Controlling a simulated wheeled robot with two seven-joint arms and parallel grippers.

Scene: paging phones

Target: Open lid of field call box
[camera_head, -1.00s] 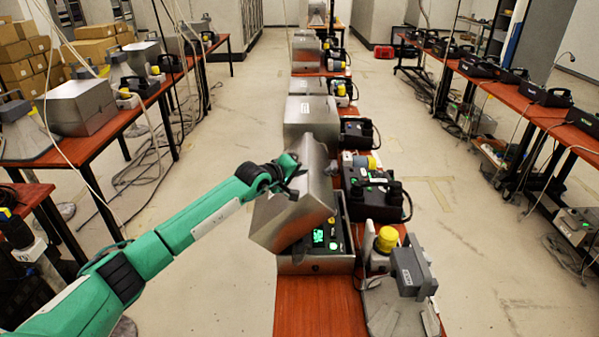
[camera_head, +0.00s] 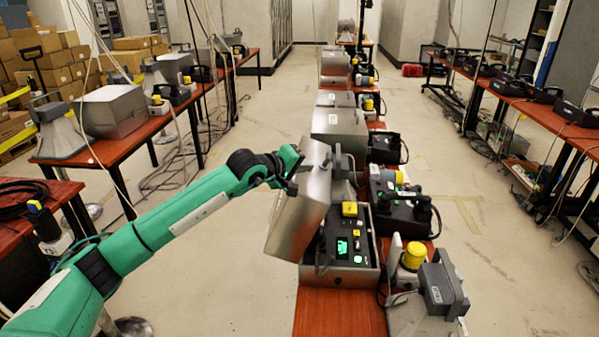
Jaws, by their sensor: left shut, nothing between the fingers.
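The field call box (camera_head: 352,276) is a grey metal case on the near part of the middle red-brown table. Its lid (camera_head: 301,210) is raised and tilted over to the left side of the case. Green-lit displays, a yellow part and a black panel show inside the box. My left gripper (camera_head: 291,180) is at the upper left edge of the lid, shut with nothing in it; the lid and the wrist hide part of the fingertips. My right gripper is out of view.
A horn speaker (camera_head: 437,292) and a yellow-topped beacon (camera_head: 413,257) stand close right of the box. Black phone units (camera_head: 398,206) and closed grey cases (camera_head: 340,128) stand behind it. Bare tabletop (camera_head: 335,312) lies in front.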

